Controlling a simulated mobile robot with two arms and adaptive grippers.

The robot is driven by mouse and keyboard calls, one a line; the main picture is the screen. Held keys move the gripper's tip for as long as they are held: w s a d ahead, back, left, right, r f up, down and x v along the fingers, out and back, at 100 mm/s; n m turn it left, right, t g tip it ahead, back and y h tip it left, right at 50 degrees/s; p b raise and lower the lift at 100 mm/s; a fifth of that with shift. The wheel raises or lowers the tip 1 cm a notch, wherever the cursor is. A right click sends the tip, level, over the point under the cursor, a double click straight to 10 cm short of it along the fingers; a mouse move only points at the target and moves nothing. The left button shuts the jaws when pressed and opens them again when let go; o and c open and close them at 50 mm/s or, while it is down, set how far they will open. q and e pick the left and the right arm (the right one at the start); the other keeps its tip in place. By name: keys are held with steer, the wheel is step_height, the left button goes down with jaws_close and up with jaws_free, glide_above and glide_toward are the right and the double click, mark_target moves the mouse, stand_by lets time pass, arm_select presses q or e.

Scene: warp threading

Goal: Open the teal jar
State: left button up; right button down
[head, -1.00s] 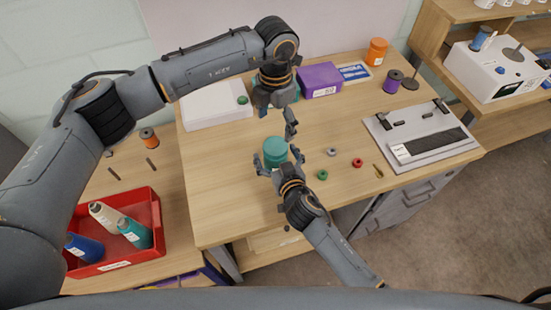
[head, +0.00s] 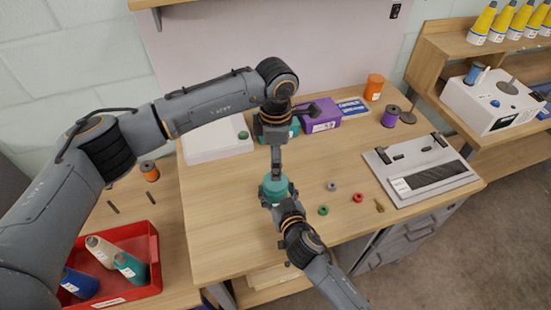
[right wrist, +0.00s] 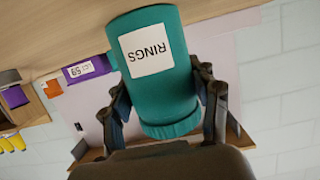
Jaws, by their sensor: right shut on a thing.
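The teal jar (head: 275,186) stands upright near the middle of the table. Its white "RINGS" label shows, upside down in the picture, in the right wrist view (right wrist: 147,49), with the lid end (right wrist: 172,127) towards the bottom. My right gripper (head: 272,201) is shut on the jar, with a finger on either side of it in the right wrist view (right wrist: 165,95). My left gripper (head: 277,172) points down just above the jar's top, its fingers seen edge-on. I cannot tell whether it touches the lid or how far its fingers are apart.
Grey (head: 332,186), green (head: 323,210) and red (head: 358,197) rings lie right of the jar, near a brass piece (head: 379,206). A grey device (head: 430,188) stands further right. A purple box (head: 322,122) is behind. A red tray (head: 150,282) holds cones at lower left.

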mark_target(275, 192)
arm_select(q)
steer(key=m, duration=1.1)
steer(key=shift+m, duration=0.3)
arm_select(e)
steer(key=shift+f, duration=0.1)
arm_select(q)
steer(key=m, duration=0.5)
steer(key=shift+m, duration=0.3)
steer(key=m, duration=0.6)
steer(key=shift+f, duration=4)
